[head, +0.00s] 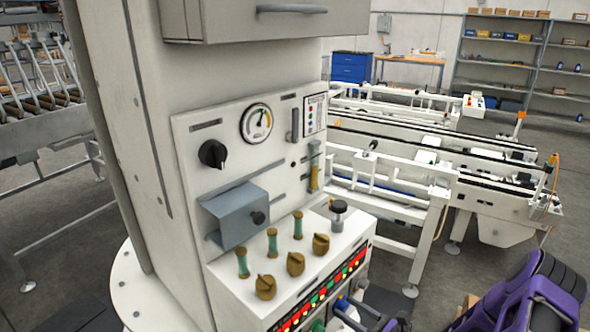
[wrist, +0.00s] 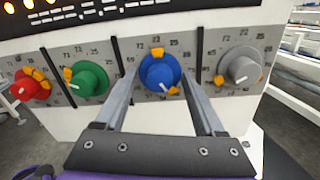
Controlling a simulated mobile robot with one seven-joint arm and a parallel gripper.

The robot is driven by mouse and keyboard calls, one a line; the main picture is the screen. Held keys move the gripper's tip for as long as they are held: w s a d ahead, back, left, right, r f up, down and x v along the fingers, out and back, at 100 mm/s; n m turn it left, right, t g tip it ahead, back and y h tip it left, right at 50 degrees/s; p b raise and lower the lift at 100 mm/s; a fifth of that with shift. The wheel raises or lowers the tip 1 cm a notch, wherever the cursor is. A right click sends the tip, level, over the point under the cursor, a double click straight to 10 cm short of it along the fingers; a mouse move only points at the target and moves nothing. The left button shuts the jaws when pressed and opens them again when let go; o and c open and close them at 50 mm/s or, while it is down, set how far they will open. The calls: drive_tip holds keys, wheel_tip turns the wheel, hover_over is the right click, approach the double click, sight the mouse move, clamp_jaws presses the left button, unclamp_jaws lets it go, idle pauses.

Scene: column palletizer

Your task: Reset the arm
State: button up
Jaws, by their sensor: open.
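My gripper (wrist: 160,66) is open in the wrist view. Its two grey fingers reach toward the panel on either side of a blue knob (wrist: 160,74), with gaps showing between the knob and both fingers. The blue knob has an orange mark at its top and a numbered scale around it. In the head view my purple arm is at the lower right, and its end is low at the front of the control panel (head: 245,297), largely cut off by the bottom edge.
A green knob (wrist: 88,78) and a red knob (wrist: 32,84) are left of the fingers, a grey knob (wrist: 240,68) is right. Above stand brown knobs (head: 296,264) and a blue-grey box (head: 236,216). White conveyor frames (head: 400,190) stand behind at right; grey floor is between.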

drive_tip(key=n+p, duration=0.1)
drive_tip(key=n, duration=0.2)
drive_tip(key=shift+r, duration=0.15)
drive_tip(key=b+v, duration=0.1)
drive_tip(key=v, duration=1.3)
drive_tip(key=shift+s, duration=0.15)
drive_tip(key=shift+a, duration=0.1)
